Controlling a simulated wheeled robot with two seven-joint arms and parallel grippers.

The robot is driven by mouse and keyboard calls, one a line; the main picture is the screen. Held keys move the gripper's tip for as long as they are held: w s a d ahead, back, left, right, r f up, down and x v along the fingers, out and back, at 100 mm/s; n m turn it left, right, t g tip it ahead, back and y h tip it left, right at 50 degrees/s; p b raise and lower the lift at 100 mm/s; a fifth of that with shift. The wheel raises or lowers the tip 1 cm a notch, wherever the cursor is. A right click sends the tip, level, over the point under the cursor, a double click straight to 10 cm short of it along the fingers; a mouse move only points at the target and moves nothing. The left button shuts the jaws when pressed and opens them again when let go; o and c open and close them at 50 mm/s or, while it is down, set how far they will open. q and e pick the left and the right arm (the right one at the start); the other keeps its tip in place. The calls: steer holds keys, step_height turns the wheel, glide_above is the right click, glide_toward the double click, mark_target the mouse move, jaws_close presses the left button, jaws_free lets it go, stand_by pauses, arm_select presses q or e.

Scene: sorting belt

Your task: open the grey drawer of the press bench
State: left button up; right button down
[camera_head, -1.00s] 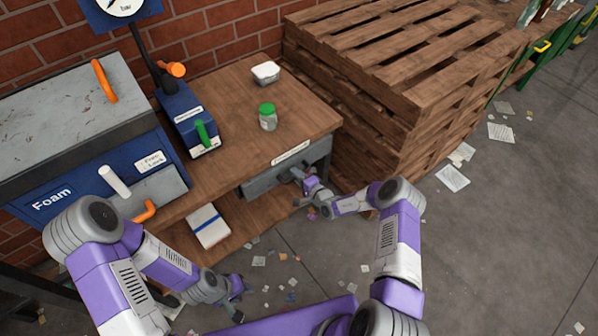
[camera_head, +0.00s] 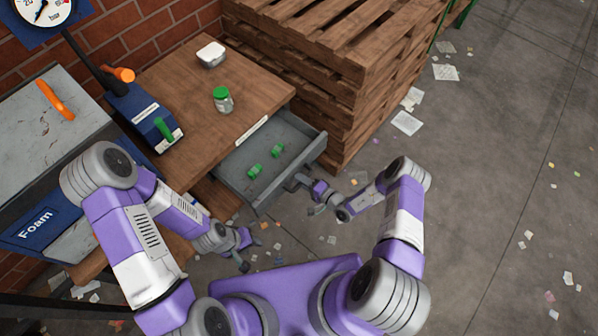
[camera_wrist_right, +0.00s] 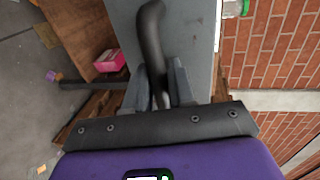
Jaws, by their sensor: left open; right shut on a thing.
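The grey drawer (camera_head: 236,168) of the wooden press bench (camera_head: 175,78) is pulled out, and its inside shows in the head view. Two small green items (camera_head: 265,161) lie in it. My right gripper (camera_head: 299,183) is at the drawer's front. In the right wrist view its fingers (camera_wrist_right: 160,90) are shut on the dark curved drawer handle (camera_wrist_right: 151,38), with the grey drawer front (camera_wrist_right: 195,45) just beyond. My left gripper (camera_head: 244,249) is open and empty, low in front of the bench and apart from the drawer.
Stacked pallets (camera_head: 345,75) stand close on the drawer's right. Open floor with paper scraps lies further right.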

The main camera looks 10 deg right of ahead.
steer(key=shift+s+d, duration=0.35)
steer(key=shift+s, duration=0.15)
steer(key=c, duration=1.1)
jaws_free()
steer(key=p+v, duration=0.1)
steer(key=v, duration=0.6)
steer(key=shift+s+d, duration=0.2)
steer(key=shift+a, duration=0.1)
